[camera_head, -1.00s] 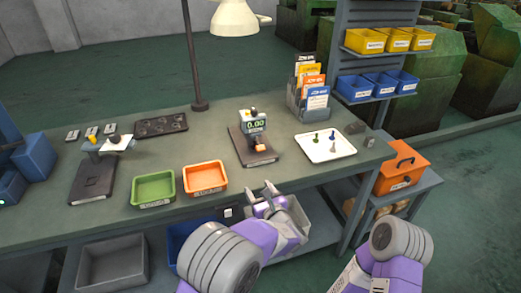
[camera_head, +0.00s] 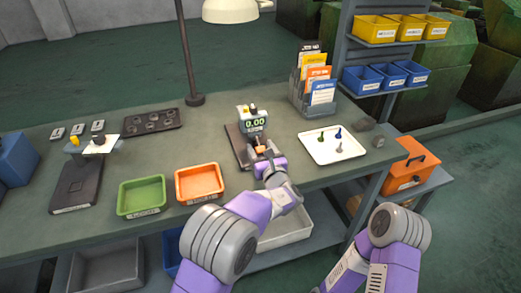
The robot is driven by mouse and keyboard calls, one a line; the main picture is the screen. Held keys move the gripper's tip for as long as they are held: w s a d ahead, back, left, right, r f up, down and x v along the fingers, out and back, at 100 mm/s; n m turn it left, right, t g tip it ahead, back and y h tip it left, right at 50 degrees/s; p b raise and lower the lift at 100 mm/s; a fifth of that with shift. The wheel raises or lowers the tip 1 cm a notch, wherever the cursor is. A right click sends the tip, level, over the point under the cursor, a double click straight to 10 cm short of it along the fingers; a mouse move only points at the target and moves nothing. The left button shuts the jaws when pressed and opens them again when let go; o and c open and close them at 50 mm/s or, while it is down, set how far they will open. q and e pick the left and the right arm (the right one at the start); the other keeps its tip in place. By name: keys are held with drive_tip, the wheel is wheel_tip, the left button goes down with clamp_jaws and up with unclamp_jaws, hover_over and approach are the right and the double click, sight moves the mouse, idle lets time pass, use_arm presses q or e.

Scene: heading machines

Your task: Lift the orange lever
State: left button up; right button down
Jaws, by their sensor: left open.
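The orange lever (camera_head: 260,149) is a small orange piece at the front of a gauge device (camera_head: 252,124) with a green 0.00 display, on a dark base plate on the bench. My left gripper (camera_head: 266,159) is open at the front of this device, right by the lever. Its fingers partly cover the lever's front, and I cannot tell whether they touch it. My right arm (camera_head: 395,235) shows at the lower right, but its gripper is out of view.
A green bin (camera_head: 142,213) and an orange bin (camera_head: 200,199) stand left of my left arm. A white tray (camera_head: 318,158) with small coloured pieces lies right of the device. A lamp post (camera_head: 188,60) and a leaflet holder (camera_head: 299,98) stand behind. Bare bench lies between them.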

sight(258, 140)
use_arm(q)
drive_tip(key=shift+w+a, duration=0.1)
drive_tip(key=shift+w, duration=0.2)
drive_tip(key=c, duration=1)
drive_tip(key=shift+r+p, duration=0.25)
drive_tip(key=shift+p, duration=0.35)
wheel_tip(258, 140, up, 4)
drive_tip(key=g+h+p, duration=0.1)
drive_tip(key=g+p, duration=0.3)
drive_tip(key=p, duration=1.1)
drive_tip(key=g+h+p, duration=0.2)
drive_tip(key=g+p, duration=0.3)
drive_tip(key=p, duration=0.9)
drive_tip(key=shift+w+f+p, duration=0.1)
drive_tip(key=shift+w+p, duration=0.05)
drive_tip(key=shift+p, duration=0.2)
drive_tip(key=shift+g+p, duration=0.4)
drive_tip(key=shift+p, duration=0.45)
drive_tip(key=shift+w+f, duration=0.1)
drive_tip(key=o, duration=1)
drive_tip(key=shift+a, duration=0.1)
